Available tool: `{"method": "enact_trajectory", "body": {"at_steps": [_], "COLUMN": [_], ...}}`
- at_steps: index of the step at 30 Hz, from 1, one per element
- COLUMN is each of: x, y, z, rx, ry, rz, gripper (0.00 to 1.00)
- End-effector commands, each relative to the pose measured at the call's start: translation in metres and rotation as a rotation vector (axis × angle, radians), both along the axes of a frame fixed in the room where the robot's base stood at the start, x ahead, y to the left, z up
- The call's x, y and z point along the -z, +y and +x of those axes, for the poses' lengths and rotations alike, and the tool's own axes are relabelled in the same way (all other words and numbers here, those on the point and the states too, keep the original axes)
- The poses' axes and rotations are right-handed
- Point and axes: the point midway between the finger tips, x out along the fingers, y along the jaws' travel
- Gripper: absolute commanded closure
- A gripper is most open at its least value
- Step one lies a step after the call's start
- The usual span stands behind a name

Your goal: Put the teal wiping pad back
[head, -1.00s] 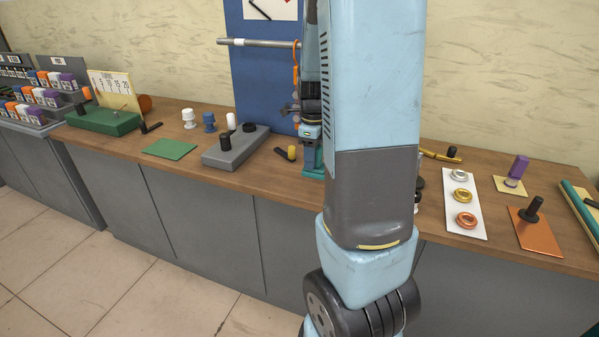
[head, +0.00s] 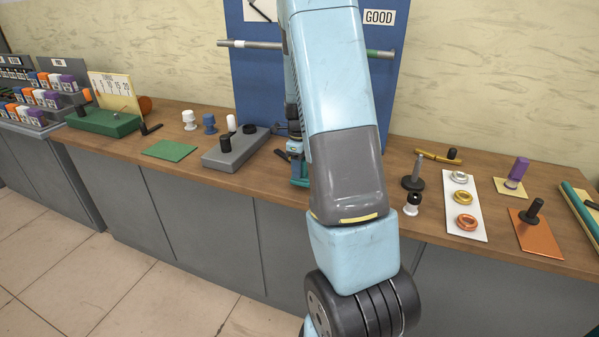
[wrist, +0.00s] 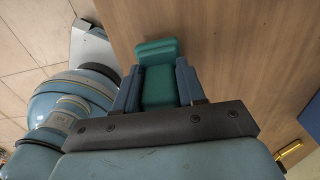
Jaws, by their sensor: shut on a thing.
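The teal wiping pad (wrist: 157,72) is a small block between my two fingers in the wrist view. My gripper (wrist: 158,88) is shut on it, one finger against each side. The wooden worktop lies beneath the pad; I cannot tell how large the gap is, or whether they touch. In the head view my gripper (head: 297,158) is over the worktop (head: 285,195) in front of the blue board (head: 262,85). My arm hides part of the gripper and pad there.
Left of the gripper stand a grey block (head: 232,156) with black knobs and a flat green mat (head: 170,150). To the right are a black-based post (head: 413,182), a black-and-white piece (head: 412,204) and a white sheet (head: 477,228) with rings. A rod (head: 375,53) crosses the board.

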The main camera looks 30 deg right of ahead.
Motion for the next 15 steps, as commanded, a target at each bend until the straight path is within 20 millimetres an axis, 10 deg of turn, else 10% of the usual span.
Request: {"method": "enact_trajectory", "body": {"at_steps": [15], "x": [0.022], "y": [0.0], "z": [-0.001], "rx": [-0.001], "ry": [0.001], "rz": [0.0], "gripper": [1.0]}}
